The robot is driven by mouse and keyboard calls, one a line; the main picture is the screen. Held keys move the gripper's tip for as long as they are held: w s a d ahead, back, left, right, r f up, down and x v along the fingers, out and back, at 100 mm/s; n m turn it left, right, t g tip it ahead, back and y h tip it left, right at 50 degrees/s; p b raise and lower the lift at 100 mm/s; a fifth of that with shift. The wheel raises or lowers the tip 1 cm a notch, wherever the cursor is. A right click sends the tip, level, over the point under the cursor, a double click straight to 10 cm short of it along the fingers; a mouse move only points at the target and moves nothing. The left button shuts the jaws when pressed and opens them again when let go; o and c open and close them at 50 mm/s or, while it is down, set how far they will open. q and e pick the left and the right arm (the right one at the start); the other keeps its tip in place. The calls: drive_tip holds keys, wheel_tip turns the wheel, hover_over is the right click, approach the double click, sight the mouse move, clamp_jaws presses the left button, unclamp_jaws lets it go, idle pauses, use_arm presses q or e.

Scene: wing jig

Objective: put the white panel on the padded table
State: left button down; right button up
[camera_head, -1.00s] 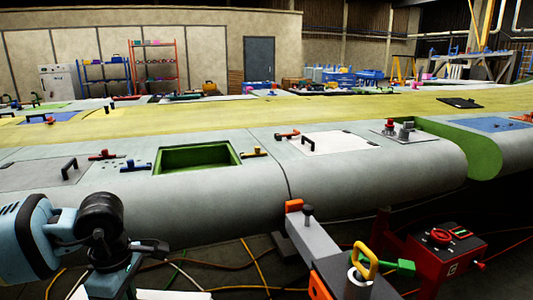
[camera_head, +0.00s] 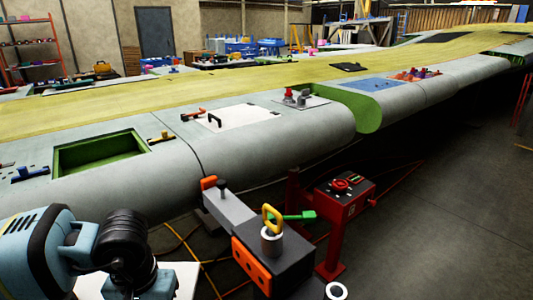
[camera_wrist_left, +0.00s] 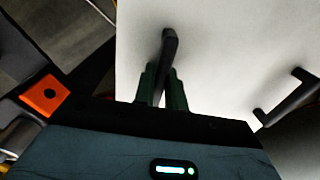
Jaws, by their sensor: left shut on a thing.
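The white panel (camera_wrist_left: 225,50) fills much of the left wrist view. My left gripper (camera_wrist_left: 163,90) is shut on its black bar handle (camera_wrist_left: 168,45). A second black handle (camera_wrist_left: 290,95) shows near the panel's right edge. In the head view my left gripper (camera_head: 145,288) is at the bottom left, with part of the white panel (camera_head: 184,279) showing beside and below it; its fingertips are hidden there. I cannot make out a padded table in either view. My right gripper is not in view.
A dark fixture with orange plates (camera_head: 251,263) and a yellow handle stands close right of the panel. A red control stand (camera_head: 345,195) is beyond it. The long grey wing (camera_head: 290,140) crosses behind, with a green-lined opening (camera_head: 100,153). Floor at right (camera_head: 450,220) is clear.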

use_arm(q)
drive_tip(key=shift+d+r+m, duration=0.1)
drive_tip(key=shift+d+m, duration=0.15)
drive_tip(key=shift+m, duration=0.15)
drive_tip(key=shift+f, duration=0.45)
drive_tip(key=s+f, duration=0.4)
drive_tip(key=f, duration=1)
drive_tip(key=shift+a, duration=0.1)
